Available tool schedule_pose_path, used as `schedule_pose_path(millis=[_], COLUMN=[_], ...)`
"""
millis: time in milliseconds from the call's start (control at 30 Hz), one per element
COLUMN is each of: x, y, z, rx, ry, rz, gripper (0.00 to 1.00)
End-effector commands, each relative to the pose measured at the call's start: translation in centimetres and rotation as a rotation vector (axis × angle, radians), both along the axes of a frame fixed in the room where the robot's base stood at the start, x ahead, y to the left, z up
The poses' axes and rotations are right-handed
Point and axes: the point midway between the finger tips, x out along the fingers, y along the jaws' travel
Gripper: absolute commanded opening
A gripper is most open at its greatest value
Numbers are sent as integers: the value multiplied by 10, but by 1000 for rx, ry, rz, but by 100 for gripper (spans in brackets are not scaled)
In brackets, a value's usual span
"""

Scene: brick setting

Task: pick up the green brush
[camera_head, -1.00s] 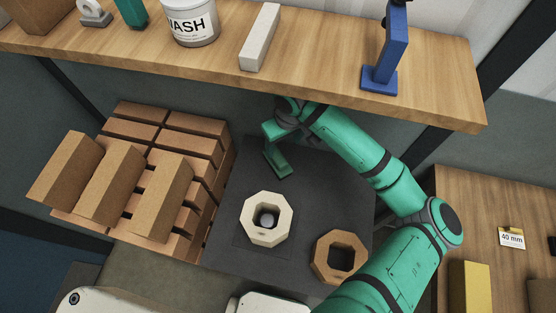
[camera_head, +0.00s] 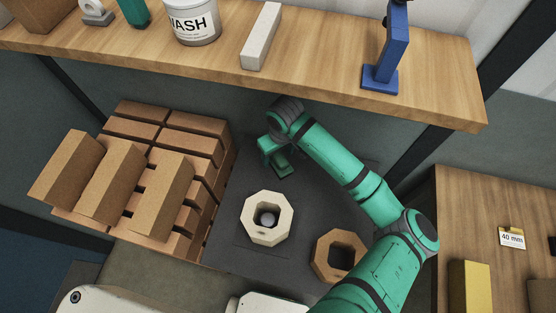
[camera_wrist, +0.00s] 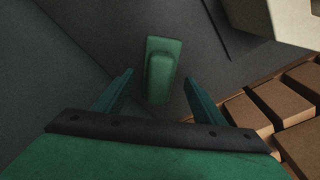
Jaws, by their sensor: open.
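The green brush (camera_head: 281,168) lies on the dark mat behind the cream octagonal ring, partly hidden by my gripper. In the wrist view the brush (camera_wrist: 161,72) is a long green block with a raised grip along its middle. My gripper (camera_head: 270,148) is over the mat near the brush. In the wrist view my gripper's (camera_wrist: 158,76) two green fingers are open and apart, with the brush between and ahead of their tips. Nothing is held.
A cream octagonal ring (camera_head: 267,232) and a brown one (camera_head: 340,246) stand on the dark mat (camera_head: 235,215). Stacked bricks (camera_head: 185,150) fill the left. A wooden shelf (camera_head: 330,85) with a tub (camera_head: 192,22) and a blue stand (camera_head: 385,60) overhangs the back.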

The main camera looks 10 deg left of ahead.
Motion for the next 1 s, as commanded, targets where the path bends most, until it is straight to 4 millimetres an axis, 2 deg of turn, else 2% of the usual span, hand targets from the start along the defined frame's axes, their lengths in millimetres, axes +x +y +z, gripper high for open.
schedule_pose_path(millis=[167, 1000], x=[1, 2], y=[1, 0], z=[-16, -21], rx=[-1, -1], ry=[1, -1], rz=[-2, -2], gripper=[64, 64])
